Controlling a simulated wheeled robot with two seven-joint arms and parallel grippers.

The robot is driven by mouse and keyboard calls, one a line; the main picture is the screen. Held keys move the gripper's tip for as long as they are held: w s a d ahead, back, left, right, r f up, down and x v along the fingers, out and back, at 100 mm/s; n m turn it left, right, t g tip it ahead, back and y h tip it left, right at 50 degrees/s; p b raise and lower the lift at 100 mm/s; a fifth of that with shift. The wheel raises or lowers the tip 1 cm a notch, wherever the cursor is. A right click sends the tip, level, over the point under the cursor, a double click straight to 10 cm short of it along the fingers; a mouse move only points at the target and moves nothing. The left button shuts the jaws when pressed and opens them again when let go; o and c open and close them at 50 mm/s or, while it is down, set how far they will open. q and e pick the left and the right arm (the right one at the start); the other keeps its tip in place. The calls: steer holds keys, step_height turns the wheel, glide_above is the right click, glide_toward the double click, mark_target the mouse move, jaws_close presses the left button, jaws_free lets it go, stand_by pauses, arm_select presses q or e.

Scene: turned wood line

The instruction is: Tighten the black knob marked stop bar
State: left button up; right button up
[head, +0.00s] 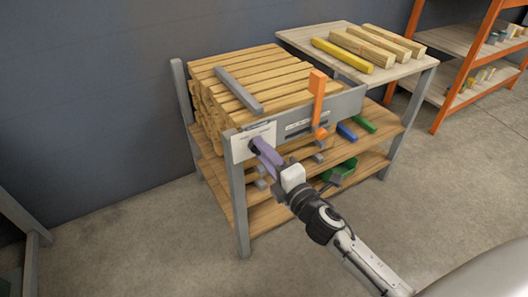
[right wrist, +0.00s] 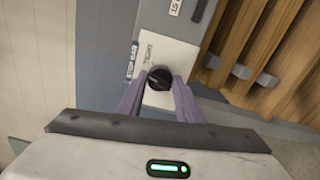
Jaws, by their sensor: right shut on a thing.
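The black knob (right wrist: 160,76) sits on a white plate (right wrist: 172,52) at the corner of the wooden rack. Beside it in the right wrist view is a label reading "STOP BAR" (right wrist: 132,62), and the plate carries smaller lettering that looks like "TIGHT". My right gripper (right wrist: 162,84) has its purple fingers on both sides of the knob, shut on it. In the head view my right gripper (head: 261,148) reaches the white plate (head: 245,143), and its fingers hide most of the knob. My left gripper is not in view.
Wood strips (head: 245,72) are stacked on the rack under a grey bar (head: 238,90). An orange lever (head: 318,98) stands right of the plate. Green and blue bins (head: 346,131) sit on the shelf below. A side table (head: 300,38) holds several yellowish bars. The floor in front is clear.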

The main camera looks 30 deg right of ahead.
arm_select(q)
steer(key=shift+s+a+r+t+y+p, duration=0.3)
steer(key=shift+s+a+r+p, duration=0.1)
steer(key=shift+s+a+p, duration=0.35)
arm_select(e)
steer(key=m, duration=0.5)
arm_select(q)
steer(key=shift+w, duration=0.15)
arm_select(e)
steer(key=shift+m, duration=0.4)
steer(key=o, duration=1)
steer(key=shift+o, duration=0.2)
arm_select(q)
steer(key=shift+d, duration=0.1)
